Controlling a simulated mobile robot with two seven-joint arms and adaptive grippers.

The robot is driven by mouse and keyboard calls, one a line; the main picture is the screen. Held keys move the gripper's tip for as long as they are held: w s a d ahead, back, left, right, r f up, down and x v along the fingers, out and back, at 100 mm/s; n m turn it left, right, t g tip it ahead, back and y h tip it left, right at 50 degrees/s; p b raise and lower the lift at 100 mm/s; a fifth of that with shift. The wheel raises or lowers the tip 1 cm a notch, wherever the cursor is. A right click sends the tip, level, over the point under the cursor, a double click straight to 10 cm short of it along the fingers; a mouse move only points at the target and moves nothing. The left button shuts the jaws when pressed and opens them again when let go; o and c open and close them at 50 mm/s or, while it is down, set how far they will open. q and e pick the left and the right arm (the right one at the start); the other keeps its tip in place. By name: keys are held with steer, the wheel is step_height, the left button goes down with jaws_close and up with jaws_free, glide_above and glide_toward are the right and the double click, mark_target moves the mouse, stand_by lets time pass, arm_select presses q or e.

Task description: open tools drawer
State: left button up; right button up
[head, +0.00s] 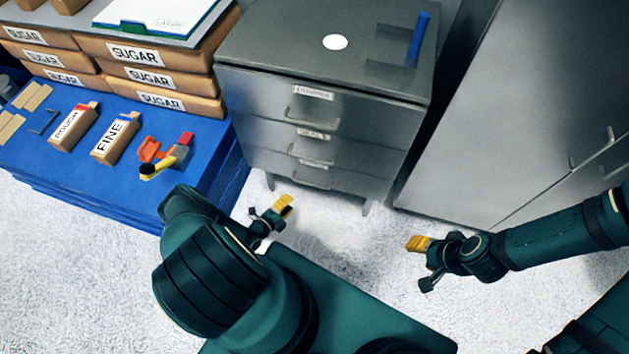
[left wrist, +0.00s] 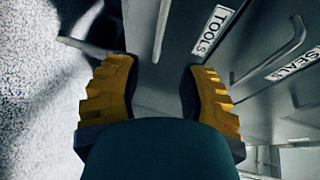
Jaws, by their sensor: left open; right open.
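The grey metal drawer cabinet (head: 245,105) stands at the top middle of the head view, its drawers looking shut. The lowest is the tools drawer; its TOOLS label (left wrist: 212,30) is readable in the left wrist view. Its bar handle (left wrist: 160,30) lies ahead of the gap between my left fingers, apart from them. In the head view that handle (head: 315,181) is small and low. My left gripper (head: 273,213) is open and empty, in front of the cabinet's lower left. My right gripper (head: 424,262) is open and empty, to the right above the floor.
The SEALS label (left wrist: 295,65) and its handle (left wrist: 277,52) are just above the tools drawer. A blue platform (head: 110,195) with boxes and tools stands left of the cabinet. A tall grey cabinet (head: 510,110) stands right. The pale floor (head: 350,235) in front is clear.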

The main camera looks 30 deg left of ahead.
mark_target(309, 184)
arm_select(q)
steer(key=b+x, duration=0.2)
steer(key=x, duration=1)
steer(key=shift+w+d+f, duration=0.1)
steer(key=shift+w, duration=0.1)
jaws_close()
